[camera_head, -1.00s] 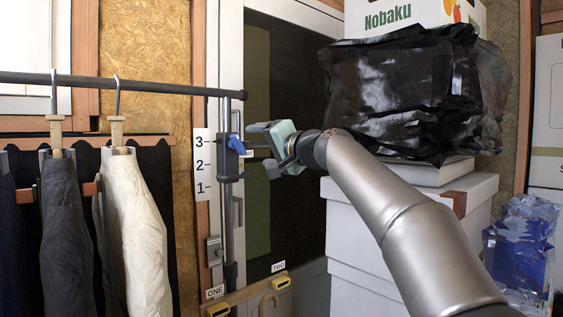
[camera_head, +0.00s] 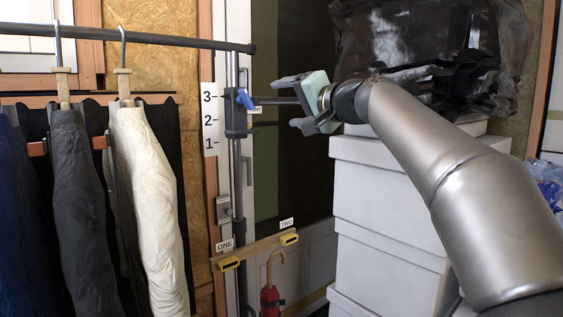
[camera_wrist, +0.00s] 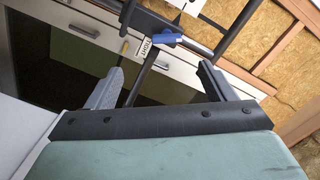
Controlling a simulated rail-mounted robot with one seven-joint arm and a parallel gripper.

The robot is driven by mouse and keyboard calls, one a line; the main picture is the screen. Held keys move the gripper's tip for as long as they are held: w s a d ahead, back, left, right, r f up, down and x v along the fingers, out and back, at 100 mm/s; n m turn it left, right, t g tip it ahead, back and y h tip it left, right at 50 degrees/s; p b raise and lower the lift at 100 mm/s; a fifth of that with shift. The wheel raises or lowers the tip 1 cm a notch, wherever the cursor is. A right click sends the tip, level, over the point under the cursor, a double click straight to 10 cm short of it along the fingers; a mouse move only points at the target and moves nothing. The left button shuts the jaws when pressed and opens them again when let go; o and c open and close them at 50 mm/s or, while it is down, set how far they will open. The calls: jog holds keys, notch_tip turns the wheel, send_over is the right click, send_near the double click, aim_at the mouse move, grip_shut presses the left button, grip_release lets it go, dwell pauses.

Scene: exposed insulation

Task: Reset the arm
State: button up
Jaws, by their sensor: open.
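My gripper (camera_head: 288,102) is open and empty, with its two fingers apart, to the right of the height clamp (camera_head: 236,115) on the rack's post. A dark rod (camera_head: 272,100) runs from the clamp toward the gap between my fingers; I cannot tell whether they touch it. The clamp has a blue lever (camera_head: 244,98). In the wrist view my open fingers (camera_wrist: 158,85) frame empty space, with the blue lever (camera_wrist: 165,40) and a small label (camera_wrist: 145,49) beyond them. My arm reaches in from the lower right.
Dark and cream garments (camera_head: 150,210) hang on the rail (camera_head: 150,40) at left. A scale plate (camera_head: 209,118) reads 1 to 3. White boxes (camera_head: 385,205) are stacked beside my arm, under a black plastic-wrapped bundle (camera_head: 400,45). A red object with a cane handle (camera_head: 270,298) hangs below.

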jog(key=s+f+n+g+h+p, duration=0.1)
jog(key=s+f+g+h+p, duration=0.2)
jog(key=s+f+p, duration=0.35)
jog(key=s+f+g+h+p, duration=0.2)
jog(key=s+f+g+p, duration=0.1)
jog(key=f, duration=0.7)
jog(key=s+d+f+n+g+h+p, duration=0.1)
jog(key=s+d+f+g+h+p, duration=0.1)
jog(key=s+f, duration=0.3)
jog(key=s+d+f+n+g+h+p, duration=0.1)
jog(key=s+d+f+g+p, duration=0.2)
jog(key=s, duration=0.9)
jog(key=s+d+f+n+g+h+p, duration=0.1)
jog(key=s+d+f+g+h+p, duration=0.1)
jog(key=s+d+f, duration=0.3)
jog(key=s+f+p, duration=0.1)
jog(key=s+f, duration=0.3)
jog(key=shift+s+h, duration=0.2)
jog(key=shift+h, duration=0.1)
